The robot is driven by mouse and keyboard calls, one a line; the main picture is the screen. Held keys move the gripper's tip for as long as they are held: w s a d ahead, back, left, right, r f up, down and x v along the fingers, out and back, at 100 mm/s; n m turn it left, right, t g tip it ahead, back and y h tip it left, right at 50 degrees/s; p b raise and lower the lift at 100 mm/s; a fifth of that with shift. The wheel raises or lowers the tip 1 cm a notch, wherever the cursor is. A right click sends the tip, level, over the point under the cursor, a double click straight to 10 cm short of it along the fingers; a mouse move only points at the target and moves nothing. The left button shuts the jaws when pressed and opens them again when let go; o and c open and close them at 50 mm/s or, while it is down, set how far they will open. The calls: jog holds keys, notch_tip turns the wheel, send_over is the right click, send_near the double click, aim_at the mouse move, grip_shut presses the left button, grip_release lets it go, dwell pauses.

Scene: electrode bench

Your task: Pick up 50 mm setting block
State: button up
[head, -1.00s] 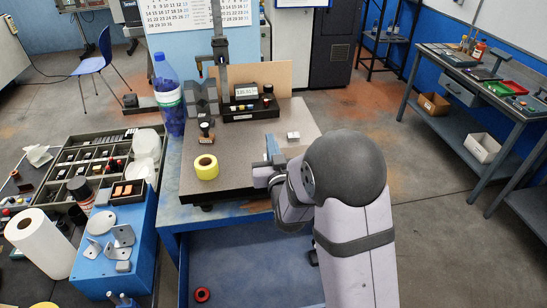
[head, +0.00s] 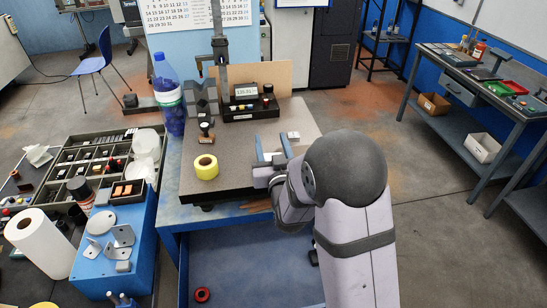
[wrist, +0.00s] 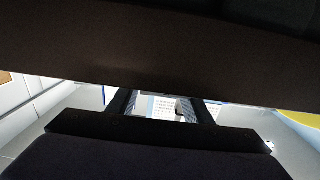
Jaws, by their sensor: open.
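A small silvery block (head: 293,136), which looks like the setting block, sits on the granite plate (head: 232,150) toward its right side. Its size marking cannot be read. My gripper (head: 272,148) is low over the plate, just left of and nearer than this block. I cannot make out the block there.
A yellow tape roll (head: 205,167) is on the plate left of my gripper. A dark stamp-like tool (head: 206,131) stands behind it. A height gauge (head: 220,60), V-blocks (head: 201,98) and a digital display box (head: 250,105) fill the back. The plate's right front is partly hidden by my arm.

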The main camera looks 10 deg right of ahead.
jog(key=s+b, duration=0.1)
jog(key=s, duration=0.1)
jog(key=s+f+b, duration=0.1)
jog(key=s+b, duration=0.1)
jog(key=s, duration=0.1)
jog(key=shift+s+a, duration=0.1)
jog(key=shift+a, duration=0.1)
jog(key=shift+s+r+b, duration=0.15)
jog(key=shift+s+b, duration=0.55)
jog(key=shift+s, duration=0.25)
jog(key=o, duration=0.3)
jog(key=shift+o, duration=0.5)
